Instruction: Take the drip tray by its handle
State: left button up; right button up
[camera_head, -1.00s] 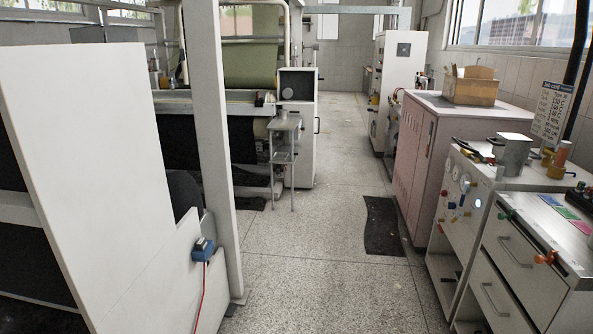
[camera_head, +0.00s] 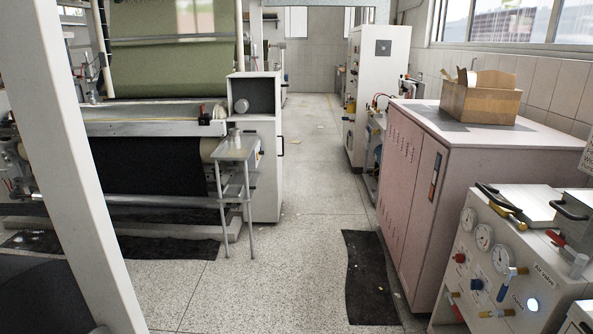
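I cannot make out the drip tray for certain. Black handles show on top of the white gauge cabinet (camera_head: 535,250) at the lower right. One black handle (camera_head: 500,198) lies beside a flat, light-topped piece (camera_head: 525,206). Another black handle (camera_head: 571,209) is nearer the right edge, above a grey metal part. I cannot tell whether either belongs to the drip tray. Neither of my grippers is in view.
A pale floor aisle (camera_head: 310,180) runs ahead, with a dark mat (camera_head: 368,275) on it. A pink cabinet (camera_head: 425,190) carrying a wooden box (camera_head: 483,102) borders the right. A small metal stand (camera_head: 234,185) and a white post (camera_head: 75,170) are on the left.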

aim_at(231, 190)
jog(key=i, duration=2.65)
jog(key=i+l+u, duration=0.1)
jog(key=i+u, duration=0.25)
jog(key=i, duration=0.2)
jog(key=i+l+u, duration=0.25)
jog(key=i+u, duration=0.15)
jog(key=i, duration=0.15)
jog(key=i+l+u, duration=0.35)
jog(key=i+l, duration=0.05)
jog(key=i, duration=0.1)
